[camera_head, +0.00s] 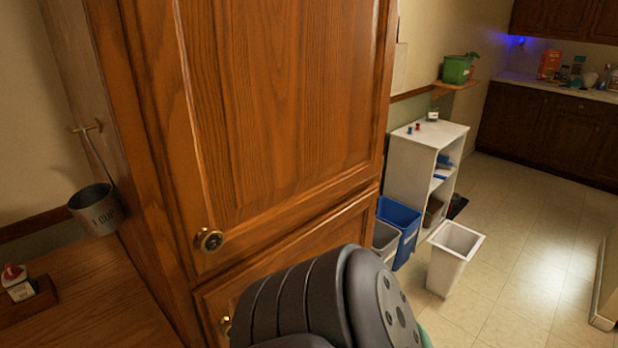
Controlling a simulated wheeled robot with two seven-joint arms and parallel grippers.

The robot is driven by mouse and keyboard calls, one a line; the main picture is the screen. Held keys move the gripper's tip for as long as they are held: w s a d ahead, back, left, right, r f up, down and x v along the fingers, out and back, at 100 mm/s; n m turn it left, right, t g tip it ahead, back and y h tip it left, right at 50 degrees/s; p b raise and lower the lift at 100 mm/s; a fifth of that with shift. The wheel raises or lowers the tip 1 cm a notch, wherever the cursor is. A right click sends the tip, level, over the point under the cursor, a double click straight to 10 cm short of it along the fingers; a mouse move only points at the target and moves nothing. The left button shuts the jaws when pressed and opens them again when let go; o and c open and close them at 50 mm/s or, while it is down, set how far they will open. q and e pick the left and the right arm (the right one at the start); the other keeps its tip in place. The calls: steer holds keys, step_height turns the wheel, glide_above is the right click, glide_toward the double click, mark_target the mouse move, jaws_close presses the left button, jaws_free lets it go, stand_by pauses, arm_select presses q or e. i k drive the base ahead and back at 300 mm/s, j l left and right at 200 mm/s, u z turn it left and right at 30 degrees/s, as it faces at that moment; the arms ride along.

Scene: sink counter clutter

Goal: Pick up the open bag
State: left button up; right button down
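I cannot make out an open bag for sure in the head view. A red-orange package (549,64) stands on the far counter at the upper right; it is too small to tell whether it is a bag or a box, or whether it is open. A dark grey rounded link of my own arm fills the bottom middle, in front of the cabinet. Neither of my grippers shows, so what they hold cannot be seen.
A tall wooden cabinet (290,90) stands close in front. Right of it are a blue bin (400,225), a white bin (452,262) and a white shelf (408,165). A metal cup (97,210) hangs at left over a wooden surface (95,305). Tiled floor (530,230) is open at right.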

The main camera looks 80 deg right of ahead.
mark_target(453, 246)
steer(key=z, duration=3.65)
steer(key=i+l, duration=0.2)
steer(key=i, duration=0.3)
steer(key=i+l, duration=0.2)
steer(key=i, duration=0.3)
steer(key=i+l, duration=0.2)
steer(key=i, duration=0.3)
steer(key=i+l, duration=0.2)
steer(key=i, duration=0.25)
steer(key=i+l+u, duration=0.1)
steer(key=i+l, duration=0.15)
steer(key=i, duration=0.25)
steer(key=i+l, duration=0.2)
steer(key=i, duration=0.3)
